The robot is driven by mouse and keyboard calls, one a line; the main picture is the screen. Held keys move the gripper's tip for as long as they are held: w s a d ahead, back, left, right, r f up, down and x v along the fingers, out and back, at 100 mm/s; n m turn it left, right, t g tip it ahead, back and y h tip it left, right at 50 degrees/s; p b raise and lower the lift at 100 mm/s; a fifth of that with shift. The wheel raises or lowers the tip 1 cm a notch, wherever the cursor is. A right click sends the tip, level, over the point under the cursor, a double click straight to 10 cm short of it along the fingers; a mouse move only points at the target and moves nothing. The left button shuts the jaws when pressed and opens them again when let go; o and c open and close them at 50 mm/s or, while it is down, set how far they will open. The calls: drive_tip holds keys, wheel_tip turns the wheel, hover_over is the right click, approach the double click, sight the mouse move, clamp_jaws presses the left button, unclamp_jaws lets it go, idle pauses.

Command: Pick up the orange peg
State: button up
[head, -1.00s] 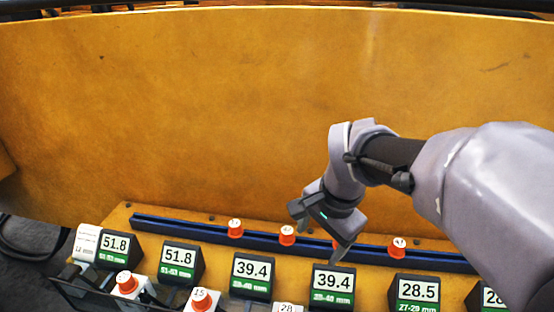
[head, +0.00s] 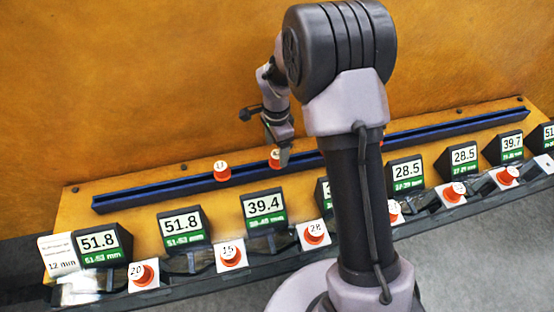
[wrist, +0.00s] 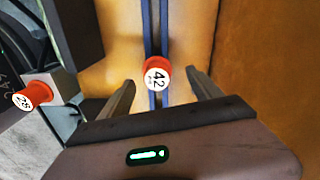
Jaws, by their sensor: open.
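An orange peg (wrist: 158,66) with a white top marked 42 stands on the dark blue rail (wrist: 165,20) in the wrist view. My gripper (wrist: 160,82) is open, its two fingers apart on either side of the peg's line, with gaps on both sides. In the head view my gripper (head: 284,157) is low over the rail, right beside an orange peg (head: 274,159) that appears to be the same one. Its far finger is hard to make out there.
Another orange peg (head: 222,170) stands on the rail to the left. A row of display boxes (head: 264,207) and several orange pegs on white blocks (head: 231,256) lines the front. A tan panel (head: 130,80) rises behind. My arm hides part of the row.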

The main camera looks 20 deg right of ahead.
sight(277, 154)
drive_tip(key=f, duration=0.4)
drive_tip(key=shift+s+f+b, duration=0.25)
drive_tip(key=shift+f+b, duration=0.1)
drive_tip(key=shift+b, duration=0.05)
drive_tip(key=shift+r, duration=0.1)
drive_tip(key=c, duration=1.5)
wheel_tip(277, 154, up, 10)
drive_tip(key=shift+p, duration=1)
